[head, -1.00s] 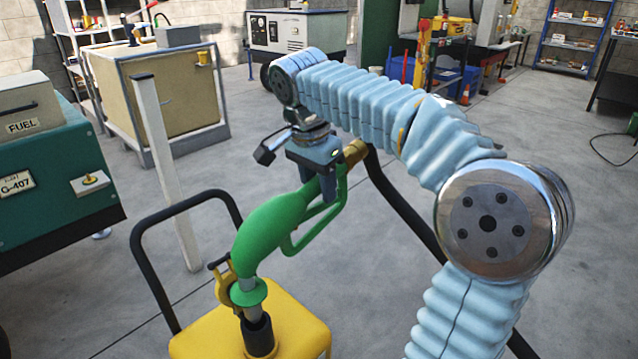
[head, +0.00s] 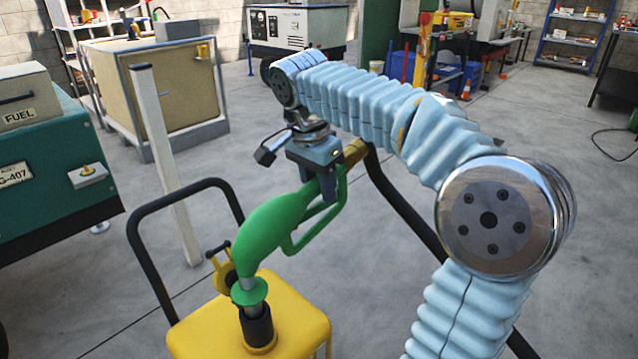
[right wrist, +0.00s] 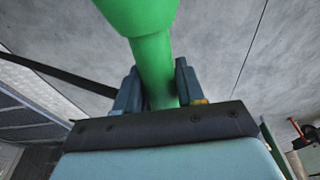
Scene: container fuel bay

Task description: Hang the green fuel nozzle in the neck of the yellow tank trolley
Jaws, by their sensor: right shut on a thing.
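The green fuel nozzle (head: 270,228) slants down to the left, its spout end at the black neck (head: 257,326) of the yellow tank trolley (head: 300,318). Its green collar shows just above the neck; the spout's tip is hidden, apparently inside the neck. My right gripper (head: 330,186) is shut on the nozzle's handle, near its brass hose end. In the right wrist view the green handle (right wrist: 155,65) lies between the two fingers. My left gripper is in neither view.
A yellow cap (head: 224,272) stands open beside the neck. The trolley's black handle (head: 140,255) rises behind it. A black hose (head: 400,205) runs from the nozzle under my right arm. A white post (head: 165,165) and teal fuel unit (head: 60,190) stand left.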

